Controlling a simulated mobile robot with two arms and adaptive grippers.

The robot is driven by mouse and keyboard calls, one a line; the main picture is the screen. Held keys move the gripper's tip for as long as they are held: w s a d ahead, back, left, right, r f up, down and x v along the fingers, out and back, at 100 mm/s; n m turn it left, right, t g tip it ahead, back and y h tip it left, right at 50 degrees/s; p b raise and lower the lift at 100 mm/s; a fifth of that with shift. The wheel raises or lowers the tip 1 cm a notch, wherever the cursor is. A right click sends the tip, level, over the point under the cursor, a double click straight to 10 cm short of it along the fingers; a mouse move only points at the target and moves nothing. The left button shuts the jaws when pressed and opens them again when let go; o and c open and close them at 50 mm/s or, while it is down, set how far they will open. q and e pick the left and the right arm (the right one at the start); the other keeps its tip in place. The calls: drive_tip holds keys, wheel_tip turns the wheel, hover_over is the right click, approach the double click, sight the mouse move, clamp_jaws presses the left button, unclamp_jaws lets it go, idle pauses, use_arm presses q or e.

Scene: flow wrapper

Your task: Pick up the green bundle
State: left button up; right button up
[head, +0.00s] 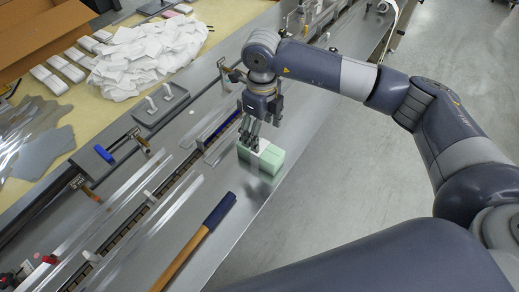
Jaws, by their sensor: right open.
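The green bundle (270,161) is a pale green block with a white part on top. It lies on the steel surface of the machine, near its right edge. My right gripper (250,146) points down at the bundle's left end, with its fingertips close to the white part. The gripper is open. I cannot tell whether the fingers touch the bundle. My left gripper is not in view.
A long bar with a dark blue end (219,212) lies on the steel surface in front of the bundle. Clear guide rails (150,205) run along the left. A heap of white pieces (150,55) lies on the yellow table (215,18). Grey floor is free at right.

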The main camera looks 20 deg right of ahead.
sight(261, 147)
wheel_tip(261, 147, down, 3)
drive_tip(key=shift+f+p, duration=0.2)
drive_tip(key=shift+p, duration=0.15)
drive_tip(key=shift+a+f+p, duration=0.1)
drive_tip(key=shift+f+p, duration=0.35)
drive_tip(key=shift+f, duration=0.1)
wheel_tip(261, 147, down, 4)
drive_tip(key=shift+r+p, duration=0.25)
drive_tip(key=shift+p, duration=0.6)
drive_tip(key=shift+f, duration=0.5)
drive_tip(key=c, duration=1.1)
